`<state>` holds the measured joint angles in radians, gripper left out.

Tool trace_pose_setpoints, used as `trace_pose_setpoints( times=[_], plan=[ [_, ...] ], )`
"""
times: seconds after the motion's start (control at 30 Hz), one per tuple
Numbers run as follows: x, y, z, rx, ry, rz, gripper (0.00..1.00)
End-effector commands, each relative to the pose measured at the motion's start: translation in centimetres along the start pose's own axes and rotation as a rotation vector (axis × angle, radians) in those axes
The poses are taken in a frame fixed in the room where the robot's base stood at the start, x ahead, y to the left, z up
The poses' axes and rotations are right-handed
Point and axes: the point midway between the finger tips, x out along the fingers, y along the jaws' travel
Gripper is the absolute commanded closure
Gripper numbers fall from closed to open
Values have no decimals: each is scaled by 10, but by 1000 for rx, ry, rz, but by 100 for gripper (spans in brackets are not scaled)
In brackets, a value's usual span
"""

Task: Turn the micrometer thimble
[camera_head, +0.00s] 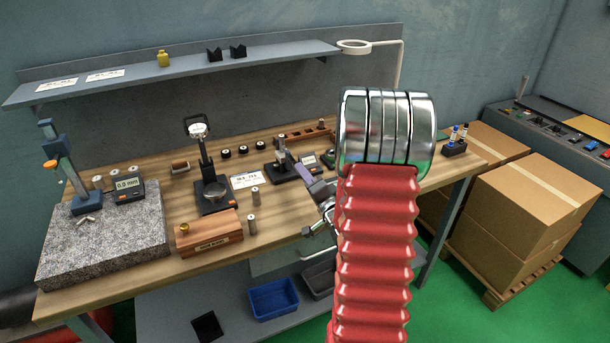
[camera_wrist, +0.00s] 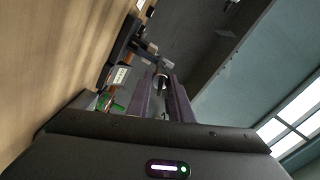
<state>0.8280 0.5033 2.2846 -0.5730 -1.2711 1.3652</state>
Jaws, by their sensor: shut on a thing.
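The micrometer (camera_head: 282,156) sits in a dark stand on the wooden bench, right of the middle, partly covered by my gripper. In the wrist view the round silvery end of its thimble (camera_wrist: 160,82) shows between the fingertips. My gripper (camera_wrist: 162,87) has its two purple-grey fingers shut on the thimble, one on each side. In the head view my gripper (camera_head: 299,168) reaches in from the right at the stand. My red ribbed arm with its chrome rings hides part of the bench. The thimble's scale is too small to read.
A dial gauge stand (camera_head: 210,185), a wooden box (camera_head: 212,233) and small cylinders stand left of the micrometer. A granite plate (camera_head: 105,240) with a height gauge is at far left. A small display (camera_head: 308,161) stands close by. A shelf (camera_head: 290,50) runs above the bench.

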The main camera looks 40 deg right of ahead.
Motion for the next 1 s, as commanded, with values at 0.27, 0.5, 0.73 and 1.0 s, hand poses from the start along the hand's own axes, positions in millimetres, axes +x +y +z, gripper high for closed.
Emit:
trace_pose_setpoints(
  times=[0.27, 0.5, 0.73, 1.0],
  plan=[
    [-1, 3, -4, 164, 9, 6, 100],
    [-1, 4, -4, 219, 10, 7, 100],
    [-1, 5, -4, 223, 11, 8, 100],
    [-1, 4, -4, 222, 10, 8, 77]
  ],
)
